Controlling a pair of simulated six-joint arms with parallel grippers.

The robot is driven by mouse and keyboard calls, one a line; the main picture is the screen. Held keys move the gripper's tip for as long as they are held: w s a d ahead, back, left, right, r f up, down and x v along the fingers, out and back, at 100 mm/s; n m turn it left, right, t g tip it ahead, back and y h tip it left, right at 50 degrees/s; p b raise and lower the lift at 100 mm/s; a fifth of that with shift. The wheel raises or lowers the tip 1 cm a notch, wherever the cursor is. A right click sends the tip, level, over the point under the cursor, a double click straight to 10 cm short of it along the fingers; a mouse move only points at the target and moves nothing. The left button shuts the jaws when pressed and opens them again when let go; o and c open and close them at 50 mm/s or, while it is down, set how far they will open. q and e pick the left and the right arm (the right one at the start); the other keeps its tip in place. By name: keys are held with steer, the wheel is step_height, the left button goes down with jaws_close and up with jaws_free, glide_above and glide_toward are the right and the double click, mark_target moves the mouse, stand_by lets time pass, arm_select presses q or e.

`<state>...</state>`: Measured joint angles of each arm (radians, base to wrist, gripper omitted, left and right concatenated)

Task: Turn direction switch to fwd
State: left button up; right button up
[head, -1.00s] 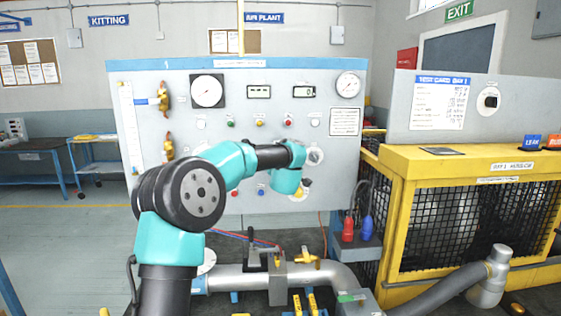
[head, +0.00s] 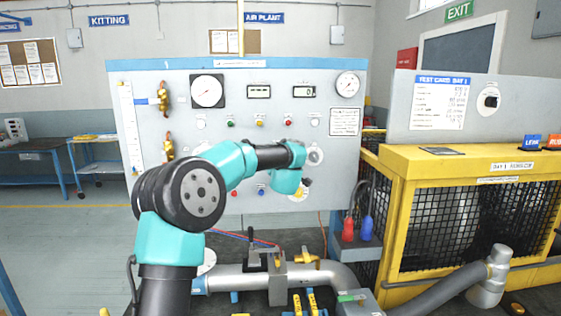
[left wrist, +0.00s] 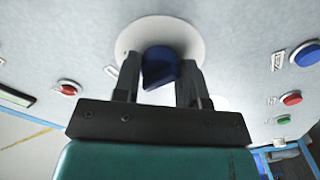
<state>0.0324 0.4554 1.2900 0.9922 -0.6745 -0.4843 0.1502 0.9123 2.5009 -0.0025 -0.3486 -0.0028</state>
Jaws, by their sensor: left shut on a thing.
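A dark blue knob (left wrist: 160,67) stands on a round white plate (left wrist: 190,32) on the grey panel in the left wrist view. My left gripper (left wrist: 158,75) has a finger on each side of the knob and is shut on it. In the head view the left gripper (head: 306,183) is at the lower right of the panel, and the wrist hides most of the round plate (head: 298,196). No label or mark beside the knob is readable, so its pointed setting cannot be told. My right gripper is in neither view.
The upright test panel (head: 225,145) carries gauges, displays and small coloured buttons. A blue button (left wrist: 306,54) and a red button (left wrist: 290,98) are right of the gripper in the wrist view. A yellow mesh cage (head: 400,165) stands at the right. Pipework (head: 235,278) lies below.

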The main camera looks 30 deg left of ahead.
arm_select(q)
steer(key=shift+n, duration=0.3)
steer(key=n, duration=0.4)
steer(key=shift+n, duration=2.1)
steer(key=o, duration=0.9)
steer(key=shift+s+d, duration=0.1)
steer(key=v, duration=1.7)
steer(key=shift+r, duration=0.1)
